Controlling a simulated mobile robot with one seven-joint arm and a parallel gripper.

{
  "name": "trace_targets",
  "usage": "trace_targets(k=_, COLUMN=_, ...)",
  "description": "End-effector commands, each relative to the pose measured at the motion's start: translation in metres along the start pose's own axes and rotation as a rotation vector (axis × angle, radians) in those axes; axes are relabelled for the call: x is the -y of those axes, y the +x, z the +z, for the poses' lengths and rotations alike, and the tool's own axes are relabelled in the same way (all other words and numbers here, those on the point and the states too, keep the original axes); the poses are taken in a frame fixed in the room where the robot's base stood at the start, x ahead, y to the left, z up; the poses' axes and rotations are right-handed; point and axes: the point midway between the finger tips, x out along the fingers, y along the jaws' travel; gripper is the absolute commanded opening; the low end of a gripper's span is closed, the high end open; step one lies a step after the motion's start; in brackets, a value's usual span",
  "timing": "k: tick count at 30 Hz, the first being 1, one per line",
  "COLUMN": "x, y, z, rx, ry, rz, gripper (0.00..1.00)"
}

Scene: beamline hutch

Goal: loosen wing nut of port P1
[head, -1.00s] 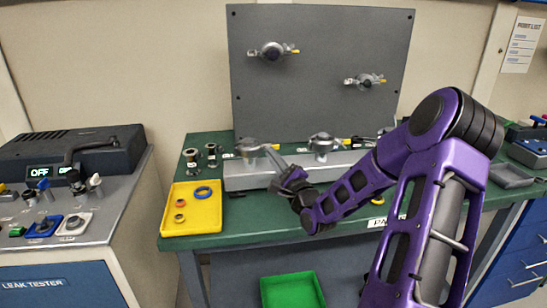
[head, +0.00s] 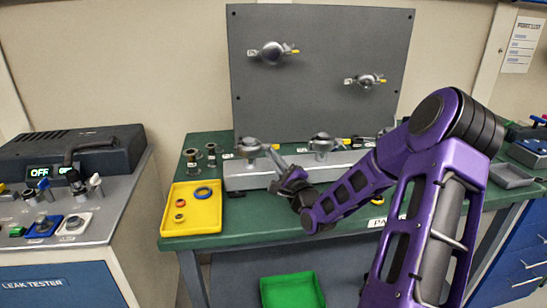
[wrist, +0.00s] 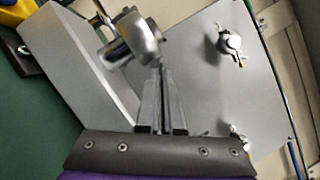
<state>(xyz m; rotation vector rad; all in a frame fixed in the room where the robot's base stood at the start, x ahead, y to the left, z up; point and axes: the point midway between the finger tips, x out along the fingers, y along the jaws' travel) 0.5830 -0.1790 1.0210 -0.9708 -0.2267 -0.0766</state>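A silver clamped port (head: 250,146) stands at the left end of the grey block on the bench. Its label is too small to read, so I cannot tell if it is P1. My gripper (head: 271,155) reaches up to its right side, where a small yellow-orange part (head: 276,147) shows. In the wrist view the port's rounded metal clamp (wrist: 132,38) lies just beyond my gripper (wrist: 160,72). The two fingers are close together, with their tips at the clamp's edge. The wing nut is not clearly seen at the tips, and I cannot tell if they grip it.
A second port (head: 322,144) stands further right on the grey block (head: 240,180). Two more ports (head: 272,52) (head: 367,80) are on the upright grey panel (head: 320,105). A yellow tray (head: 190,222) with rings lies left. A green bin (head: 290,291) is below the bench.

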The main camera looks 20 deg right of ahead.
Motion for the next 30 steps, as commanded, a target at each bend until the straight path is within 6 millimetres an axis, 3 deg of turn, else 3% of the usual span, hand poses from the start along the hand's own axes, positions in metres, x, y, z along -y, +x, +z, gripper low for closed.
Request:
trace_targets(k=17, x=0.0023, y=0.0009, z=0.0016, rx=0.002, ry=-0.04, rz=0.015, gripper=0.0)
trace_targets(k=30, x=0.0083, y=0.0019, z=0.0035, rx=0.001, ry=-0.34, rz=0.139, gripper=0.0)
